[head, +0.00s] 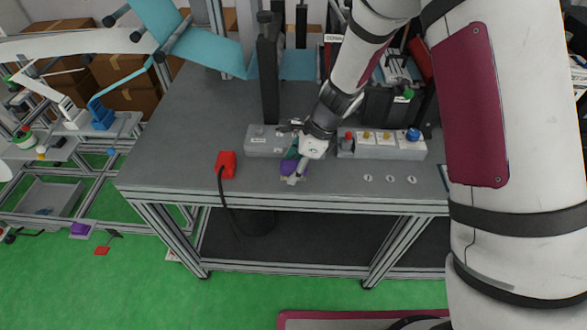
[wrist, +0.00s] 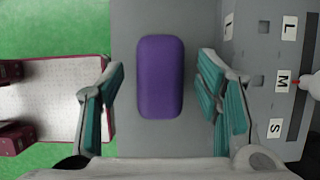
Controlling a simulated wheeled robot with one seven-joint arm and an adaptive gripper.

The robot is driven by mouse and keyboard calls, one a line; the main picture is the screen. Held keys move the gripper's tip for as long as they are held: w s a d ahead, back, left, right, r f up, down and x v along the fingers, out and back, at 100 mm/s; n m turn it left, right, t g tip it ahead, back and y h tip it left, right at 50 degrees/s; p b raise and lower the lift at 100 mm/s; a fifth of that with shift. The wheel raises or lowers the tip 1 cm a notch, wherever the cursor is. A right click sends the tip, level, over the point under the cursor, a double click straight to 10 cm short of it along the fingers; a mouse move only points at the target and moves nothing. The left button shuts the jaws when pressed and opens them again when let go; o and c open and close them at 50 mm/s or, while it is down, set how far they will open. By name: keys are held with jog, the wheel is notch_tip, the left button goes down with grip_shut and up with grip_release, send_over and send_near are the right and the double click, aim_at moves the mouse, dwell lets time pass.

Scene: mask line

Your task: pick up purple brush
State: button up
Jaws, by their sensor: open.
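The purple brush (head: 293,168) lies on the grey table near its front edge in the head view, partly hidden by my gripper (head: 298,160). In the wrist view the purple brush (wrist: 160,77) shows as a rounded purple block. My gripper (wrist: 158,105) is open there, with one teal-padded finger on each side of the brush. Gaps show between the brush and both fingers, so they appear apart from it in that view.
The grey table (head: 190,130) has free room left of the brush. A red box (head: 226,163) with a black cable stands there. Grey control boxes with buttons (head: 382,145) stand behind. The panel marked L, M, S (wrist: 270,80) lies close to the right finger.

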jog(key=shift+a+f, duration=0.15)
jog(key=shift+f, duration=0.3)
jog(key=c, duration=1.3)
jog(key=shift+o, duration=0.2)
jog(key=shift+r, duration=0.1)
jog(key=shift+r, duration=0.45)
jog(key=r, duration=0.2)
jog(key=shift+s+d+r, duration=0.3)
jog(key=shift+s+r, duration=0.05)
jog(key=s+d+r+b, duration=0.1)
jog(key=s+d, duration=0.8)
jog(key=s, duration=0.3)
jog(key=shift+r+b, duration=0.15)
jog(key=shift+b, duration=0.2)
